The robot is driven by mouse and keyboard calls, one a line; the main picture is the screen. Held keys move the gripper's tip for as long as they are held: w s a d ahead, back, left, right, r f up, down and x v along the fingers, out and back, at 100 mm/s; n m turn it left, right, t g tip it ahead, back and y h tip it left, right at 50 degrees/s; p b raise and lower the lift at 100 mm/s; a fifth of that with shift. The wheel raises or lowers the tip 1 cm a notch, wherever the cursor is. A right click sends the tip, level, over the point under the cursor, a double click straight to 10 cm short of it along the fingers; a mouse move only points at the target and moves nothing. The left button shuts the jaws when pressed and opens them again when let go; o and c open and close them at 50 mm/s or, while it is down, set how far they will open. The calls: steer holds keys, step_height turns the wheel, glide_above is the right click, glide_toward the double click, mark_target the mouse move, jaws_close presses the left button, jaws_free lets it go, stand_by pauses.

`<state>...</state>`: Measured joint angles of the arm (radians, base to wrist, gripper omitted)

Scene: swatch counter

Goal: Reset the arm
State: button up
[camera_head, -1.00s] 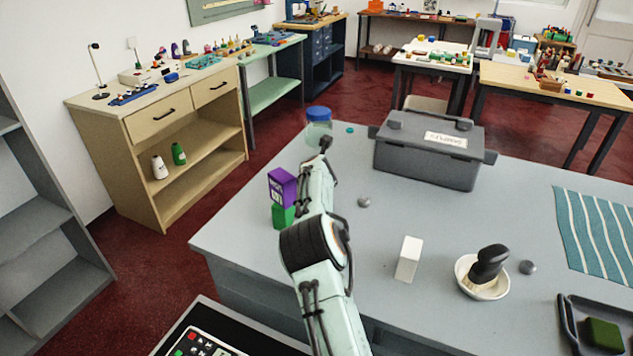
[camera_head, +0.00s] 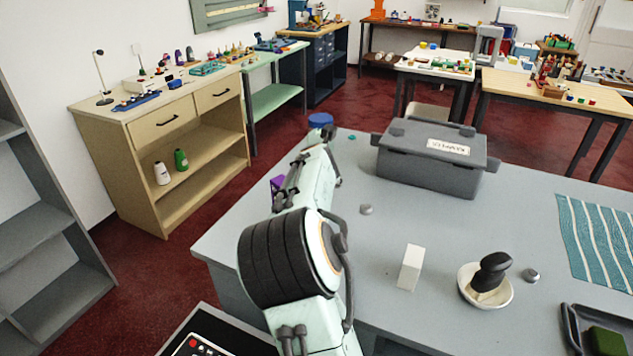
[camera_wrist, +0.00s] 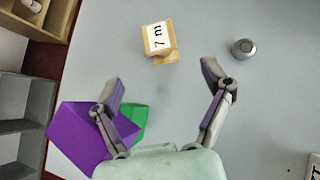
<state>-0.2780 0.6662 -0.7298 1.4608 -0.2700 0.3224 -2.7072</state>
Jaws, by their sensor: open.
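My gripper (camera_wrist: 164,82) is open and empty in the wrist view, with its two fingers spread wide over the grey counter (camera_head: 450,225). A purple box (camera_wrist: 80,138) lies beside and partly behind the left finger, with a green block (camera_wrist: 134,120) next to it. A small wooden block with a "7 m" label (camera_wrist: 158,40) sits beyond the fingertips, apart from them. In the head view my arm covers most of the purple box (camera_head: 277,183) and hides the green block; I cannot make out the fingers there.
A grey lidded bin (camera_head: 430,160) and a blue-lidded jar (camera_head: 320,119) stand at the counter's far side. A white block (camera_head: 410,267), a bowl with a dark-handled brush (camera_head: 487,280), grey knobs (camera_head: 366,209), a striped cloth (camera_head: 600,240) and a dark tray (camera_head: 568,325) lie right of my arm.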

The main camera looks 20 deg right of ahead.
steer(key=s+r+m+t+y, duration=0.2)
steer(key=s+r, duration=0.4)
steer(key=r, duration=0.6)
steer(key=s+a+m+y, duration=0.2)
steer(key=s+a+m, duration=0.25)
steer(key=s, duration=0.45)
steer(key=s+a+f+m+g, duration=0.3)
steer(key=s+f+m, duration=0.1)
steer(key=s+m, duration=0.3)
steer(key=s+a+f+m+g, duration=0.3)
steer(key=s+m, duration=0.5)
steer(key=s, duration=0.4)
steer(key=s+a+f+m+g, duration=0.3)
steer(key=s+f+m, duration=0.3)
steer(key=s+m, duration=0.2)
steer(key=shift+s+a+f+g, duration=0.15)
steer(key=shift+s+f+g, duration=0.05)
steer(key=shift+s+g, duration=0.5)
